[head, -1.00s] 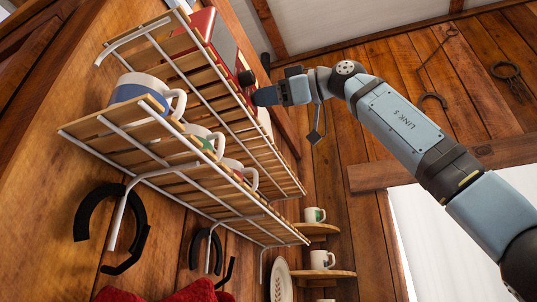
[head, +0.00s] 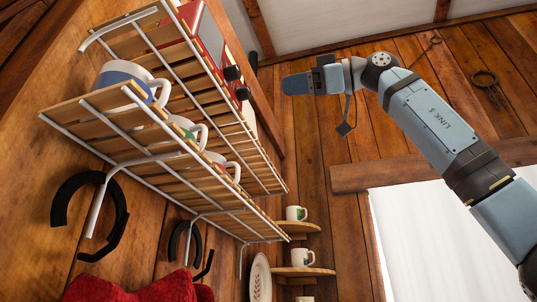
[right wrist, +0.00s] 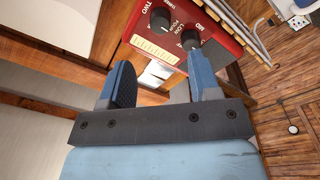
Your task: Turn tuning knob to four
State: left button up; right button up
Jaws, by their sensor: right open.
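A red radio (head: 211,38) sits on the upper shelf in the head view, with two black knobs on its front, an upper knob (head: 232,73) and a lower knob (head: 243,92). My right gripper (head: 288,84) is to the right of the knobs, apart from them. In the right wrist view the radio's red face (right wrist: 136,22) shows a left knob (right wrist: 159,20) and a right knob (right wrist: 190,40), with a pale dial strip below. My right gripper (right wrist: 163,70) is open and empty there, its fingers short of the knobs. My left gripper is not in view.
The slatted wall rack (head: 120,98) holds several mugs, including a blue and white mug (head: 130,82) below the radio. Dark horseshoe hooks (head: 67,200) and red cloth (head: 140,290) are lower left. Small corner shelves (head: 305,271) hold more mugs. Open space lies right of the rack.

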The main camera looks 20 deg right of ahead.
jog(key=v, duration=0.4)
jog(key=shift+s+d, duration=0.2)
dwell(0.4)
